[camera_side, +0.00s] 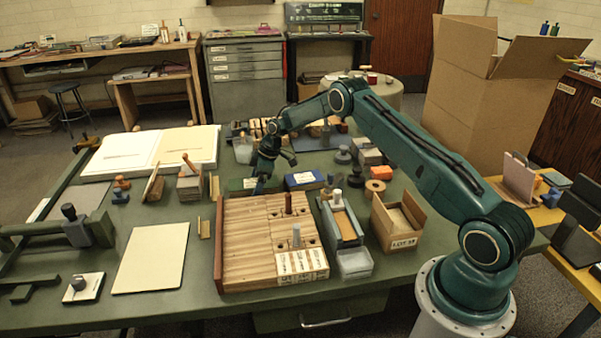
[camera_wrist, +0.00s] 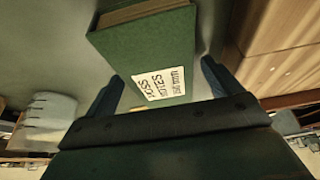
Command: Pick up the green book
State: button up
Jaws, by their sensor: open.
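The green book (camera_wrist: 150,55) fills the upper middle of the wrist view, with a white printed label on its cover and its page edges showing at the top. My gripper (camera_wrist: 160,84) is open, with one dark blue finger on each side of the book and a gap at both sides. In the side view, my gripper (camera_side: 262,184) points down at the table beside the book (camera_side: 238,185), which is small and partly hidden there. I cannot tell how far the fingers reach down past the cover.
A blue box (camera_side: 304,180) with a white label lies just right of my gripper. A wooden slatted tray (camera_side: 245,245) with pegs stands in front. A cardboard box (camera_side: 396,222), a grey bin (camera_side: 341,222) and several wooden tools crowd around. A pale board (camera_side: 151,258) lies at left.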

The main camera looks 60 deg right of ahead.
aim_at(256, 182)
jog(key=shift+c, duration=0.4)
jog(key=c, duration=1.1)
jog(key=shift+r, duration=0.15)
notch_tip(256, 182, up, 20)
dwell(0.4)
